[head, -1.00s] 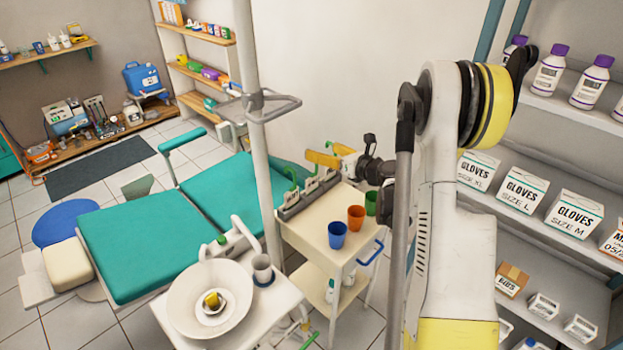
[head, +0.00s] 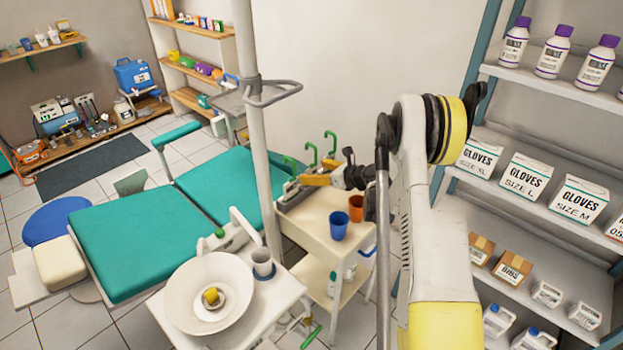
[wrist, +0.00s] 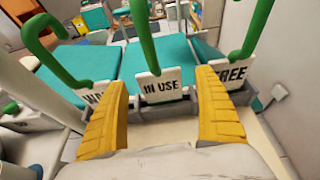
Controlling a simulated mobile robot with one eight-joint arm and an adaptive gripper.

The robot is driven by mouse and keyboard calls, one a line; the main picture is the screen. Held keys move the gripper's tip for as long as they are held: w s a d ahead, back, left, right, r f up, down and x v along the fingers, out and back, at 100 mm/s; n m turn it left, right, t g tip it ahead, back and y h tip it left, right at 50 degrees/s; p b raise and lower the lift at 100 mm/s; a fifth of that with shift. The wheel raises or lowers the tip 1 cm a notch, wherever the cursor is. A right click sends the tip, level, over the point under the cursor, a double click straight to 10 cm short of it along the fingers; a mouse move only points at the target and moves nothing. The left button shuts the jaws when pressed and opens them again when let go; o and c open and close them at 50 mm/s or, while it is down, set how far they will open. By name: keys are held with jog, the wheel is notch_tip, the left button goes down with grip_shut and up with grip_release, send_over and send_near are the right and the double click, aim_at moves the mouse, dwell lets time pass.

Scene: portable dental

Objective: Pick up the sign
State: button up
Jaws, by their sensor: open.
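Three white signs with green hooks stand in a row in a grey holder (wrist: 170,110) on the white cart. The middle sign (wrist: 161,87) reads "IN USE", the right one (wrist: 236,74) "FREE", and the left one (wrist: 92,94) is partly covered by a finger. My gripper (wrist: 160,79) is open, with one yellow finger on each side of the "IN USE" sign. I cannot tell whether the fingers touch it. In the head view my gripper (head: 304,182) is low at the holder, hiding most of the sign plates; green hooks (head: 331,143) rise above it.
A blue cup (head: 339,226) and an orange cup (head: 356,208) stand on the cart (head: 312,222) beside my arm. A pole (head: 262,140) rises left of the cart. A shelf with glove boxes (head: 525,176) is at right.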

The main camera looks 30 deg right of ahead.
jog(key=shift+x, duration=0.9)
jog(key=shift+s, duration=0.1)
jog(key=shift+c, duration=0.6)
jog(key=c, duration=1.1)
jog(key=shift+c, duration=0.2)
jog(key=shift+r, duration=0.15)
jog(key=shift+r, duration=0.2)
notch_tip(320, 180, up, 4)
jog(key=shift+f+p, duration=0.1)
jog(key=shift+p, duration=1)
jog(key=s+d+r+p, duration=0.3)
jog(key=s+d+r, duration=0.3)
jog(key=d, duration=0.3)
jog(key=shift+s+d+r, duration=0.3)
jog(key=shift+s, duration=0.05)
